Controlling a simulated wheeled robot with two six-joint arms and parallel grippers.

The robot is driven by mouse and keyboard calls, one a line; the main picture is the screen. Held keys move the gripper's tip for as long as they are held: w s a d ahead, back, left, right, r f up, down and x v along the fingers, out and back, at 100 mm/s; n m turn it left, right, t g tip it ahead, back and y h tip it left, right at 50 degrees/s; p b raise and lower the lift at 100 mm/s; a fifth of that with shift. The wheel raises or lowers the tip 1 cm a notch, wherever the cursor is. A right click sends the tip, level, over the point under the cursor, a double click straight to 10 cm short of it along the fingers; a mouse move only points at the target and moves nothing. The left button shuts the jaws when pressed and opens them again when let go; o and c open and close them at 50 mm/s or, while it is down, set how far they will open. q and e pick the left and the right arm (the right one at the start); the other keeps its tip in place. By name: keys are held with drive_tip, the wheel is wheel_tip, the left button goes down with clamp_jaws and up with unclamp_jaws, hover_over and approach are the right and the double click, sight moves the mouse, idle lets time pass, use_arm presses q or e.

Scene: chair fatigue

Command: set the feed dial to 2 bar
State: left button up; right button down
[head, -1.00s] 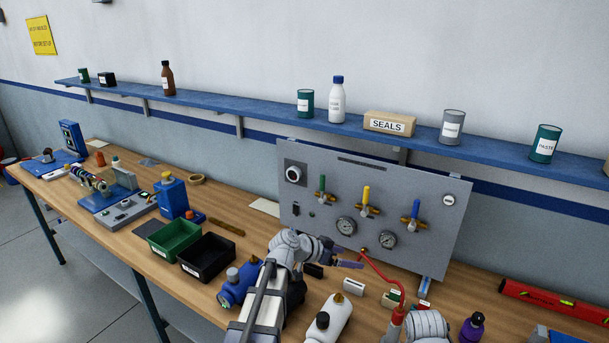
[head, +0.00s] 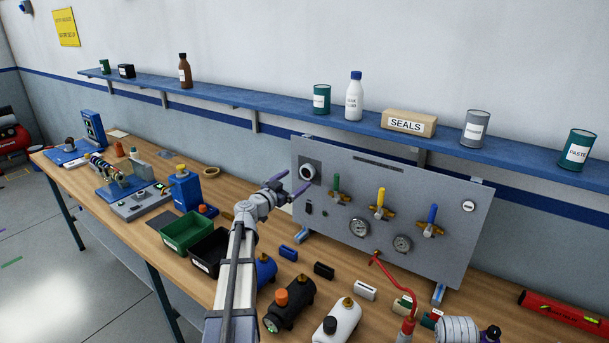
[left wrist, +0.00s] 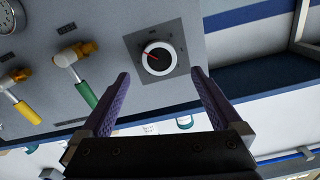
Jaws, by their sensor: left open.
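The feed dial is a round white-rimmed knob with a dark face on a dark square plate at the panel's upper left in the head view (head: 307,172). The left wrist view shows it closer (left wrist: 158,60), with a red pointer toward the picture's left. Its markings are too small to read. My left gripper (head: 294,182) is open and empty, in front of the dial and a little to its left in the head view. In the left wrist view its two purple fingers (left wrist: 160,73) are spread, with the dial showing beyond and between their tips. My right gripper is not visible.
The grey panel (head: 460,250) also carries green (head: 336,183), yellow (head: 381,198) and blue (head: 432,214) valve handles and two gauges. Green (head: 185,232) and black (head: 208,252) bins and several small tanks stand on the bench before it. A blue shelf (head: 225,108) runs above.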

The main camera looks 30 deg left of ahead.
sight(306, 172)
use_arm(q)
drive_tip(key=w, duration=0.6)
drive_tip(key=shift+d, duration=0.25)
drive_tip(key=shift+s, duration=0.1)
drive_tip(key=c, duration=1.4)
